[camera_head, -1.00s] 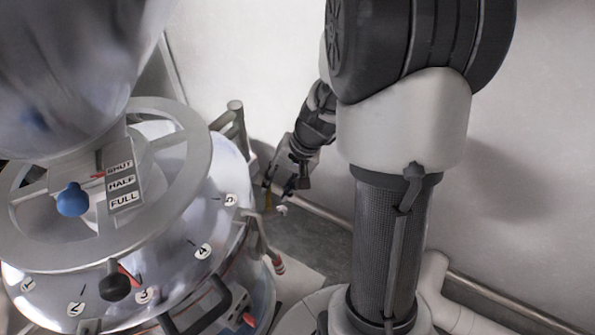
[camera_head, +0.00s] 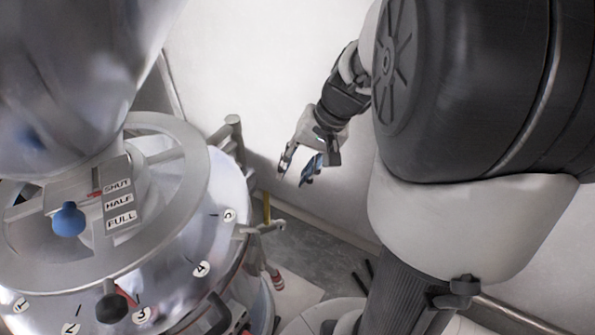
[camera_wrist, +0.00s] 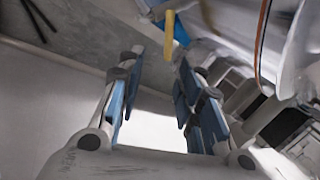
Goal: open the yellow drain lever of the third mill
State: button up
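The yellow drain lever (camera_head: 266,207) is a thin upright strip at the right side of the mill (camera_head: 215,245), close to the wall. In the wrist view the yellow lever (camera_wrist: 169,36) shows at the top, beyond the fingertips and roughly between them. My gripper (camera_head: 293,181) is open and empty, to the upper right of the lever in the head view, with its fingers pointing down. In the wrist view its two blue-padded fingers (camera_wrist: 160,65) are apart with nothing between them. They look clear of the lever. Which mill this is cannot be told.
A large metal ring (camera_head: 185,215) with a blue knob (camera_head: 68,219) and a SHUT/HALF/FULL plate (camera_head: 119,192) tops the mill. A metal bracket (camera_head: 258,229) sticks out just below the lever. A white wall (camera_head: 265,60) stands behind. Grey floor (camera_head: 315,245) lies below my gripper.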

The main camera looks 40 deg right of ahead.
aim_at(266, 207)
jog(key=shift+c, duration=0.5)
jog(key=shift+w+n, duration=0.1)
jog(key=shift+n, duration=0.2)
jog(key=shift+c, duration=0.6)
jog(key=n, duration=0.2)
jog(key=w+n, duration=0.1)
jog(key=n, duration=0.1)
jog(key=shift+a+p, duration=0.3)
jog(key=shift+p, duration=0.05)
jog(key=c, duration=0.3)
jog(key=w+a+n, duration=0.1)
jog(key=n, duration=0.3)
jog(key=w+a+n+p, duration=0.1)
jog(key=n, duration=0.4)
jog(key=w+a+n+g, duration=0.1)
jog(key=n, duration=0.3)
jog(key=shift+w+a+f+n+p, duration=0.15)
jog(key=shift+a+f+n+p, duration=0.15)
jog(key=shift+f+n+p, duration=0.1)
grip_shut()
jog(key=w+a+f+n+b, duration=0.1)
jog(key=w+a+f+n, duration=0.1)
jog(key=f, duration=0.8)
jog(key=shift+w+a, duration=0.25)
jog(key=shift+a, duration=0.4)
